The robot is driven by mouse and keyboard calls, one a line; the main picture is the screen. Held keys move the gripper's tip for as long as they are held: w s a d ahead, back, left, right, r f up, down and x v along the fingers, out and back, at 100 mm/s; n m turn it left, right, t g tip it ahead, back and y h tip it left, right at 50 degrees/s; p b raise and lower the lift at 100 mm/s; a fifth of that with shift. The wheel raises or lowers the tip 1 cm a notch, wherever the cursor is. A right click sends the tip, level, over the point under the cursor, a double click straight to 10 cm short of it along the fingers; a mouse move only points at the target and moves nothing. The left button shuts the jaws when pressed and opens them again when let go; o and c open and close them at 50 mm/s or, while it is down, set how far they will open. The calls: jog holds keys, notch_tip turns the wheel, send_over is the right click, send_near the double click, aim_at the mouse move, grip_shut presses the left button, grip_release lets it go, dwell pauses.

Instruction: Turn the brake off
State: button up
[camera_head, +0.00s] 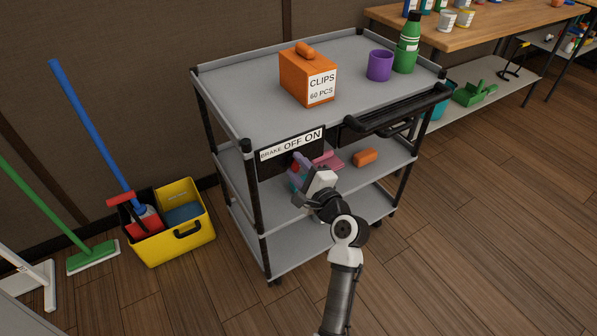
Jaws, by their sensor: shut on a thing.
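The brake panel (271,167) is a dark plate on the near side of the grey cart, with a white label (291,146) reading BRAKE, OFF and ON from left to right. A small red brake handle (296,167) shows in front of the panel, below the label and near the word OFF. My gripper (296,176) is at the panel, shut on the red handle. Its fingers and wrist hide most of the handle, so I cannot tell its exact angle.
The grey cart (250,107) carries an orange CLIPS box (300,77), a purple cup (380,65) and a green bottle (407,45) on top. A black push handle (400,108) juts out at right. A yellow bucket (180,244) stands left. Floor in front is clear.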

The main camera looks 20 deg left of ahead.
jog(key=shift+f+n+b, duration=0.15)
jog(key=shift+n+b, duration=1.05)
jog(key=shift+n, duration=1.1)
jog(key=o, duration=1)
jog(key=b+v, duration=0.2)
jog(key=v, duration=1.1)
jog(key=shift+s+d, duration=0.25)
jog(key=shift+s, duration=0.05)
